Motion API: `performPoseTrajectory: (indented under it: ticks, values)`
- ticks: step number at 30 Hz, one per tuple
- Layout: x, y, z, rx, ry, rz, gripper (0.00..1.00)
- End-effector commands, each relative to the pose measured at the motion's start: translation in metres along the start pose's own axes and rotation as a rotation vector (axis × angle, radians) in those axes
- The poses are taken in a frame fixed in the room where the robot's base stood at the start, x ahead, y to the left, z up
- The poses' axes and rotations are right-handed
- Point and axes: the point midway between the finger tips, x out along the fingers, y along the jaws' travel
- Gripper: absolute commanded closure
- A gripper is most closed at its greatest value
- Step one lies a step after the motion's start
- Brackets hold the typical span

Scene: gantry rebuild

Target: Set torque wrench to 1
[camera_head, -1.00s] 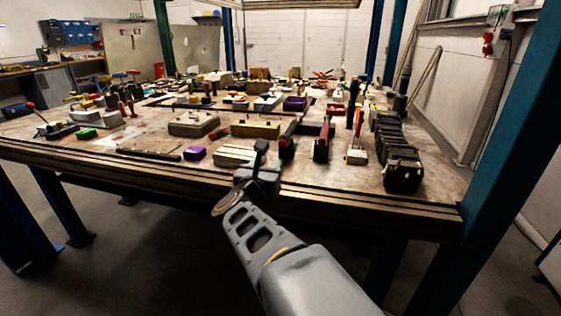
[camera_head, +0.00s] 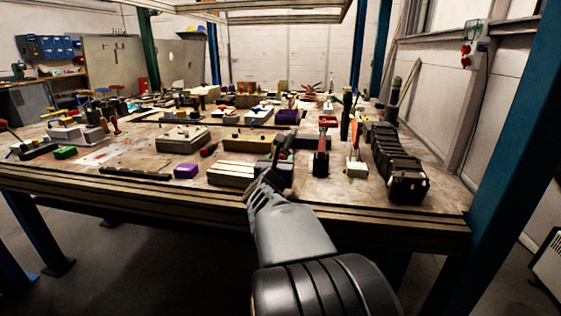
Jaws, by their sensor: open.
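My gripper (camera_head: 276,165) is open above the front part of the table, and its fingers are small and dark in this view. It overlaps a red-and-black tool behind it, so that tool is mostly hidden. I cannot tell whether they touch. A long dark rod-like tool (camera_head: 135,174) lies near the front edge, left of my gripper. It may be the torque wrench, but I cannot tell for sure. No scale or setting is readable. A second red-and-black tool (camera_head: 321,150) stands just right of my gripper.
The crowded wooden table (camera_head: 110,185) has a ribbed black object (camera_head: 405,185) at right, a purple box (camera_head: 186,171) and a pale slatted block (camera_head: 231,174) at front. A blue post (camera_head: 508,150) stands at the right. Bare floor lies in front.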

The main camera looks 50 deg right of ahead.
Motion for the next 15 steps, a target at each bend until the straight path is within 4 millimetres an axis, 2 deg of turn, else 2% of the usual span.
performPoseTrajectory:
  ticks: [11, 15]
  values:
    - [0.0037, -0.0003, -0.0003, 0.0, 0.001, 0.003, 0.48]
    - [0.0038, -0.0006, -0.0002, 0.0, 0.001, 0.002, 0.59]
